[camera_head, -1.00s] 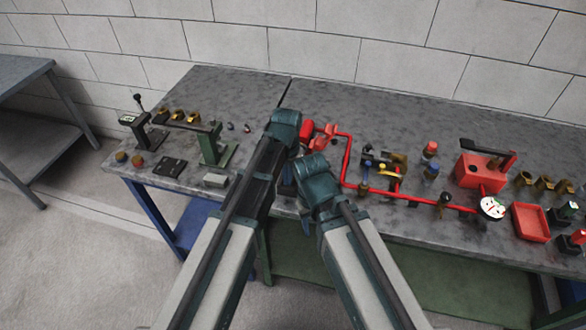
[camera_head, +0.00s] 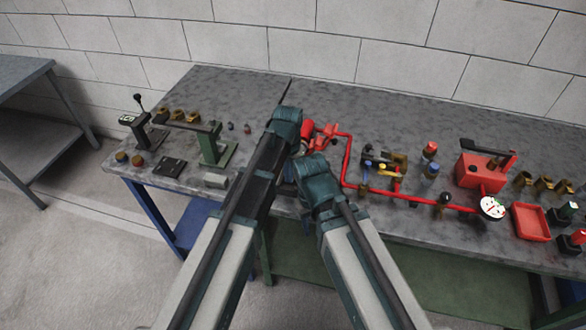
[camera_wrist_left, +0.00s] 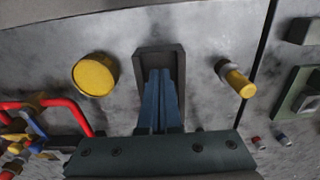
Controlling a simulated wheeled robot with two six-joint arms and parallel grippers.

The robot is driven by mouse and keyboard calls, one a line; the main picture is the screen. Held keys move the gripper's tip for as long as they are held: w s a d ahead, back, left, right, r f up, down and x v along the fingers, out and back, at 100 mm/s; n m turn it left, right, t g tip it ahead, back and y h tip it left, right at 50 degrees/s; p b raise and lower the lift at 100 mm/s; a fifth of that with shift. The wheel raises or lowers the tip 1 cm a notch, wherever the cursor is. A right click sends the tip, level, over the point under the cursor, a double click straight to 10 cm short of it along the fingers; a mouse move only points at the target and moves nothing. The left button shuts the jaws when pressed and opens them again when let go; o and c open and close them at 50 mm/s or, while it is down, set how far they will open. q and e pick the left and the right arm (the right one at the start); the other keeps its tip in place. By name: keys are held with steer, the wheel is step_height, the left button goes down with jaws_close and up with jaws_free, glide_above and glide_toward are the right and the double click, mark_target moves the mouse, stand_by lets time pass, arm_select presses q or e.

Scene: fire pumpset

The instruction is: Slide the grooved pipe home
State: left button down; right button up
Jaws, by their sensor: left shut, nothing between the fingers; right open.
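A red pipe (camera_head: 347,160) runs over the bench from a red fitting (camera_head: 322,136) to a round gauge (camera_head: 492,207). It also shows at the left of the left wrist view (camera_wrist_left: 78,108). I cannot make out which piece is the grooved pipe. My left gripper (camera_wrist_left: 160,80) is shut and empty, its blue fingers in front of a dark block-like frame. It sits between a yellow round end (camera_wrist_left: 95,75) and a short grey piece with a yellow end (camera_wrist_left: 238,82). My right gripper (camera_head: 318,185) is open, close beside the left; its fingertips are mostly hidden.
A green-and-black stand (camera_head: 212,145) with brass fittings is on the left of the bench (camera_head: 235,90). A red box (camera_head: 480,170), red tray (camera_head: 530,222) and more brass fittings stand right. The bench's back strip is clear.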

arm_select(q)
steer(key=shift+w+d, duration=0.2)
steer(key=shift+w, duration=0.6)
stand_by(1.2)
steer(key=shift+s, duration=0.2)
steer(key=shift+s+a, duration=0.15)
steer(key=shift+s, duration=0.25)
steer(key=shift+r, duration=0.1)
step_height(320, 180, up, 7)
steer(key=p, duration=0.7)
stand_by(0.4)
steer(key=s+a, duration=0.2)
steer(key=s, duration=0.7)
steer(key=s+a+y, duration=0.1)
steer(key=s+a, duration=0.2)
steer(key=s, duration=0.5)
steer(key=shift+s+f+m+b, duration=0.3)
steer(key=shift+s+f+m, duration=0.05)
steer(key=shift+s+m, duration=0.05)
